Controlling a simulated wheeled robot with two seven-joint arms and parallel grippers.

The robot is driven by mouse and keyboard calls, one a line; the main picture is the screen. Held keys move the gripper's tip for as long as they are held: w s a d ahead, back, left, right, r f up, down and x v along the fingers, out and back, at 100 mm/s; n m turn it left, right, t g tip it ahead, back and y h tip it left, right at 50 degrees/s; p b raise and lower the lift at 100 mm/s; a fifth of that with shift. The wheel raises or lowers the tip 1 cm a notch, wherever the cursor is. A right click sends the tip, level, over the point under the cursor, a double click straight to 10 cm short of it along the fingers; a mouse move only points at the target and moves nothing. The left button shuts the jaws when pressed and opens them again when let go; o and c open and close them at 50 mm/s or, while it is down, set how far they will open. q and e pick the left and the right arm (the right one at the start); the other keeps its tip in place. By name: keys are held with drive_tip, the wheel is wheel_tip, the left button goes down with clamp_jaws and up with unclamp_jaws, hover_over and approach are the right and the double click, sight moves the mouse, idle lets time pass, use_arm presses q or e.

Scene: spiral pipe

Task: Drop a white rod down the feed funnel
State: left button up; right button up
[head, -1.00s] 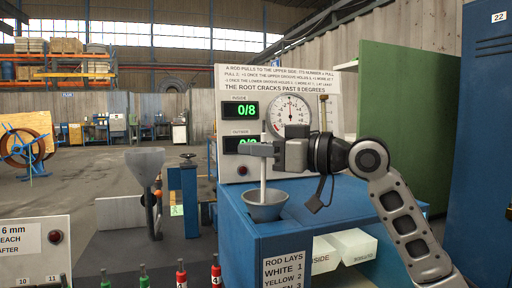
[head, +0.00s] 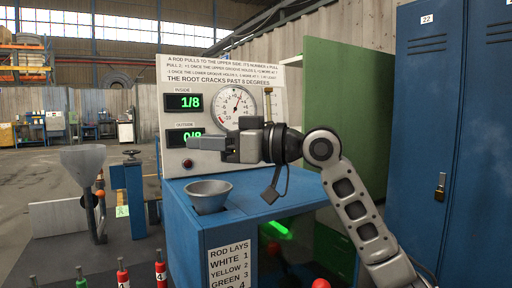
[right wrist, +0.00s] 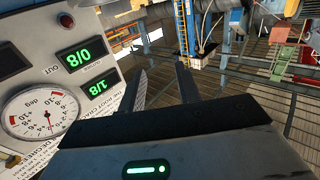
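The feed funnel, a grey bowl (head: 208,196), sits on top of the blue cabinet (head: 185,235). No white rod shows in either view. My right gripper (head: 192,142) is above the bowl in the head view, its fingers pointing left. In the right wrist view, the fingers (right wrist: 160,75) stand apart with nothing between them. The upper display (head: 184,102) reads 1/8 and the lower display (head: 187,137) reads 0/8. My left gripper is not in view.
A dial (head: 236,106) is on the panel behind the bowl. A larger grey funnel (head: 84,160) stands at left. Red and green numbered posts (head: 122,276) are at lower left. A green glow (head: 278,228) shows in the cabinet's opening. Blue lockers (head: 445,130) stand at right.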

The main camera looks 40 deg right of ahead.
drive_tip(key=b+v, duration=0.4)
drive_tip(key=v, duration=0.9)
drive_tip(key=shift+s+d+b, duration=0.2)
drive_tip(key=shift+s+b, duration=0.05)
drive_tip(key=shift+b, duration=0.1)
drive_tip(key=shift+f, duration=0.15)
idle(1.4)
